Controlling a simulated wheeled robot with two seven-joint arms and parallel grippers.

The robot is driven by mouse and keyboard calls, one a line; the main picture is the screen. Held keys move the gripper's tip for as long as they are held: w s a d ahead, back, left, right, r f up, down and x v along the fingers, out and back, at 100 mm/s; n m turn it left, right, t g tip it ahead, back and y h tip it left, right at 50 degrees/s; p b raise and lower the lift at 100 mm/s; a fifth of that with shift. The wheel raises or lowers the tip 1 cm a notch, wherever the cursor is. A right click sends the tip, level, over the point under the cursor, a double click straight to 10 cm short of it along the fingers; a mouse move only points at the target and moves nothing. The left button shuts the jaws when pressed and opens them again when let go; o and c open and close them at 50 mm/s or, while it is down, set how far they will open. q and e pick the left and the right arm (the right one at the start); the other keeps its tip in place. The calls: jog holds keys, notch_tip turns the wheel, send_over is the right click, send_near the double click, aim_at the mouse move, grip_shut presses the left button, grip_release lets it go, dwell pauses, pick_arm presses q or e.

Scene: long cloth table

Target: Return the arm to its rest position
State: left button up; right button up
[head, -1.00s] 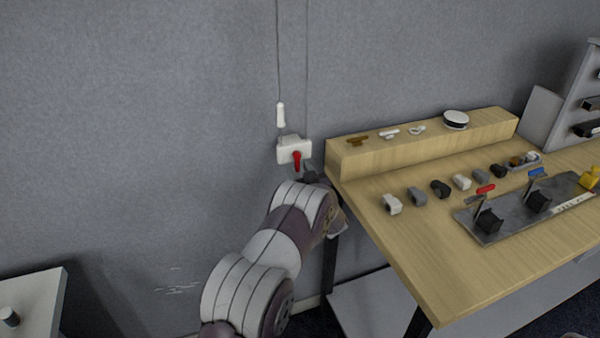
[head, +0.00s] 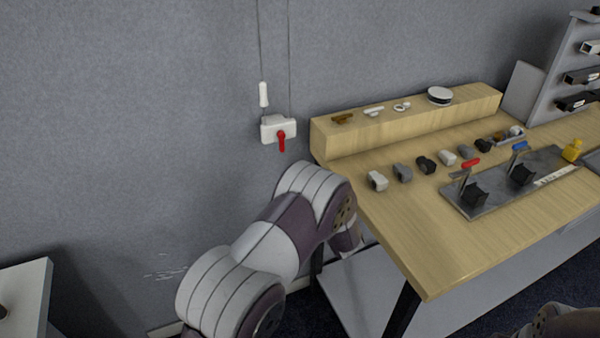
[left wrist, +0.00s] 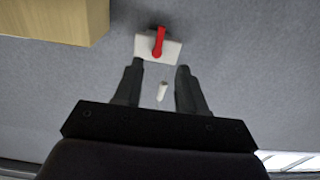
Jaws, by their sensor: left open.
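My left arm (head: 270,240) comes in from the lower left in the head view and bends at the table's left end; its gripper is hidden there behind the arm. In the left wrist view my left gripper (left wrist: 160,80) is open, with nothing between its two dark fingers. Beyond the fingertips is the white wall box (left wrist: 172,50) with a red lever (left wrist: 158,40), apart from the fingers. In the head view the box (head: 270,126) is on the wall and its red lever (head: 282,141) points down. My right gripper is not in view.
The wooden table (head: 425,250) is right of the arm, with a raised shelf (head: 400,128), several small clamps and a metal plate (head: 500,195) on it. A white handle (head: 263,95) hangs on a cord. A pale surface (head: 22,300) is at lower left.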

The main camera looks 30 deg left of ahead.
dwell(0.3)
pick_arm(q)
jog(key=s+d+f+m+g+h+p, duration=0.1)
jog(key=s+d+f+m+g+h, duration=0.3)
jog(key=d+f+h, duration=0.65)
jog(key=s+d+r+m+g+h+p, duration=0.1)
jog(key=s+d+r+m+g+h, duration=0.15)
jog(key=s, duration=0.55)
jog(key=s+d+r+m+g+h+p, duration=0.1)
jog(key=s+r+m+g+p, duration=0.15)
jog(key=s, duration=0.55)
jog(key=s+a+r+m+g+p, duration=0.1)
jog(key=s+a+r+p, duration=0.1)
jog(key=s+r, duration=0.6)
notch_tip(320, 180, up, 2)
jog(key=shift+a+r, duration=0.15)
jog(key=shift+a, duration=0.25)
